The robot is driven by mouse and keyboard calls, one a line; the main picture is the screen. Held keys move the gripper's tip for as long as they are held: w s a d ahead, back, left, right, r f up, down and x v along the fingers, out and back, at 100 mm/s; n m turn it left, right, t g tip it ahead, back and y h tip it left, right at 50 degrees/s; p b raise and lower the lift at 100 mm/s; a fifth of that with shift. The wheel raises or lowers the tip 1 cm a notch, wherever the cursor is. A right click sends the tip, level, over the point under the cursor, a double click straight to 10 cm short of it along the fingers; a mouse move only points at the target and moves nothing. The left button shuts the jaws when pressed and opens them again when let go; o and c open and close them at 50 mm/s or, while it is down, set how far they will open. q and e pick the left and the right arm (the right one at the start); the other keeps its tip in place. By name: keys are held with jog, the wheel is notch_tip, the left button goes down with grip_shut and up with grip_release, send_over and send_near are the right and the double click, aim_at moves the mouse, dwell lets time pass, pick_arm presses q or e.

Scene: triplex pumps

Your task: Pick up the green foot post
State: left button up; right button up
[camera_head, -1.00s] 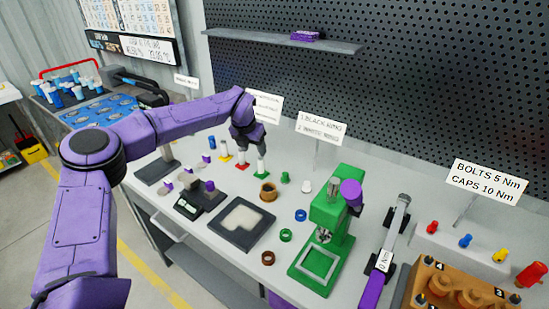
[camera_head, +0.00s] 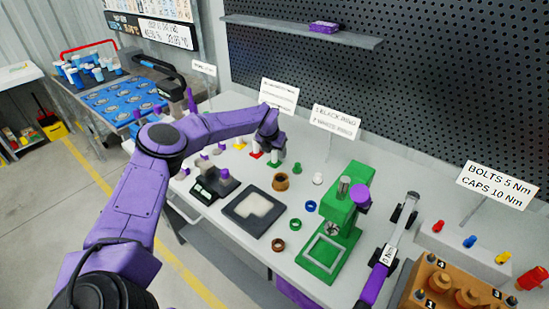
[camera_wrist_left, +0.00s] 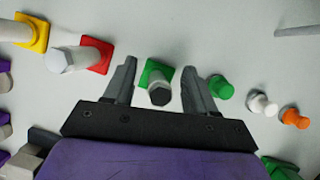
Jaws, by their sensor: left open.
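The green foot post has a square green base and an upright post with a dark top. In the left wrist view the green foot post (camera_wrist_left: 153,72) lies between the two open fingers of my left gripper (camera_wrist_left: 160,78), with a gap on both sides. In the head view my left gripper (camera_head: 273,153) points down over the green base (camera_head: 273,163) and hides most of the post. My right gripper is not in view.
A red foot post (camera_wrist_left: 93,52) and a yellow one (camera_wrist_left: 32,32) stand left of the green one. A green cap (camera_wrist_left: 221,87) stands close to the right finger. White (camera_wrist_left: 262,104) and orange (camera_wrist_left: 293,118) pieces stand further right.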

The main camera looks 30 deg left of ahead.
pick_arm(q)
jog(key=shift+w, duration=0.1)
grip_shut()
